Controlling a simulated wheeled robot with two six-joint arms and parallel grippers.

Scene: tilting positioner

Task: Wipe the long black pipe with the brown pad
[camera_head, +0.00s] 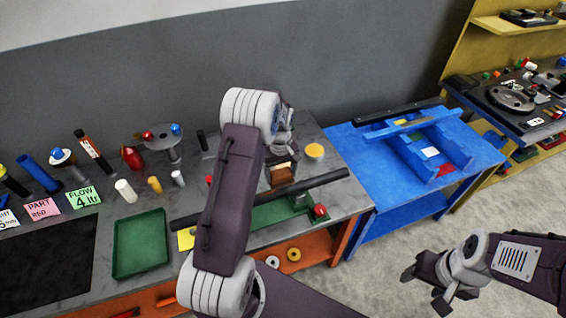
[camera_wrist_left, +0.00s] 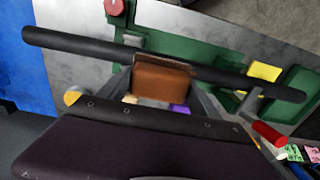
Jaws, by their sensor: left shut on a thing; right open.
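The long black pipe (camera_head: 318,184) lies across a green fixture (camera_head: 270,216) on the grey bench, and my left arm hides part of it. It also crosses the left wrist view (camera_wrist_left: 85,48) at a slight slant. My left gripper (camera_head: 283,168) is shut on the brown pad (camera_wrist_left: 160,84), which is held at the pipe's middle. The pad's far edge overlaps the pipe in the left wrist view; I cannot tell whether they touch. My right gripper (camera_head: 425,288) is open and empty, above the floor at the lower right.
A green tray (camera_head: 140,246), labels, bottles and small tools fill the bench's left side. A red knob (camera_head: 320,210) sits by the pipe's right end. A yellow round piece (camera_head: 315,151) is behind the pipe. A blue table (camera_head: 470,150) with a blue frame stands to the right.

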